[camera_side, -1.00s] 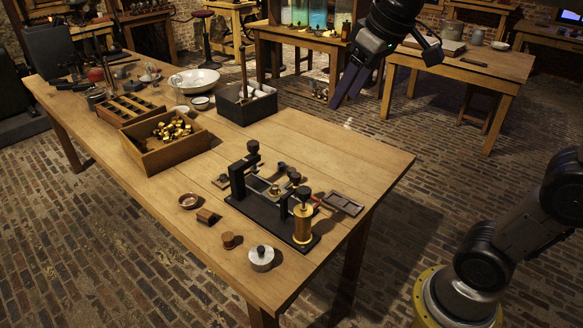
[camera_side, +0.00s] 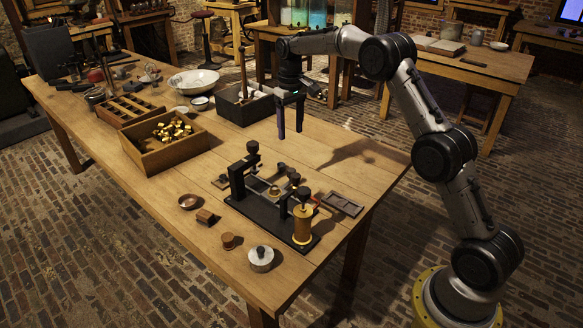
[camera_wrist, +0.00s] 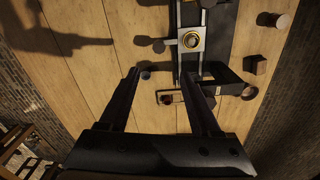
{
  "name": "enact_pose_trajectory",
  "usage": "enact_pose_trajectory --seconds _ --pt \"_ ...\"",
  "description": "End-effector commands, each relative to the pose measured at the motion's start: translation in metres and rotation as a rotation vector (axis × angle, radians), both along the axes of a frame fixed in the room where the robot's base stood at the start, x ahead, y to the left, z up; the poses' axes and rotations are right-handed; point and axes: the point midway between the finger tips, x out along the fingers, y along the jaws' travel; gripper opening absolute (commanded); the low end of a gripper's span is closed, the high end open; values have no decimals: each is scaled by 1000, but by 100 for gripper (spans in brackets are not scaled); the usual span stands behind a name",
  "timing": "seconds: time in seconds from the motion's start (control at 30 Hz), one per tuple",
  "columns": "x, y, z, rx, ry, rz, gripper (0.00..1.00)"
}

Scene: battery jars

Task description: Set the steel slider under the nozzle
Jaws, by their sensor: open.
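A black-based press (camera_side: 262,211) stands on the wooden table, with a dark post at each end. A pale steel slider (camera_wrist: 191,49) lies along its middle in the wrist view, carrying a brass ring (camera_wrist: 191,39); the ring also shows in the side view (camera_side: 275,190). A brass cylinder with a dark knob (camera_side: 303,226) stands at the press's front right. I cannot tell for certain which part is the nozzle. My gripper (camera_side: 290,133) points down, open and empty, above the table behind the press. In the wrist view its fingers (camera_wrist: 165,77) are apart, with bare wood and part of the press between them.
A wooden box of brass pieces (camera_side: 143,158) and a dark box (camera_side: 228,109) stand left of my gripper. A flat grey tray (camera_side: 342,204) lies right of the press. A round steel weight (camera_side: 261,259) and small wooden pieces lie in front. The table's right back is clear.

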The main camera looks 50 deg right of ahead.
Motion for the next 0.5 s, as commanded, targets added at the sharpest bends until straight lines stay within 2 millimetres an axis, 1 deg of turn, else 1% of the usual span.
enact_pose_trajectory --seconds 0.17,0.27,0.5 --pt "-1 -3 -15 3 8 -6 64" --pt "-2 -3 -31 3 10 -6 64" --pt "-2 -2 -78 3 10 -5 64"
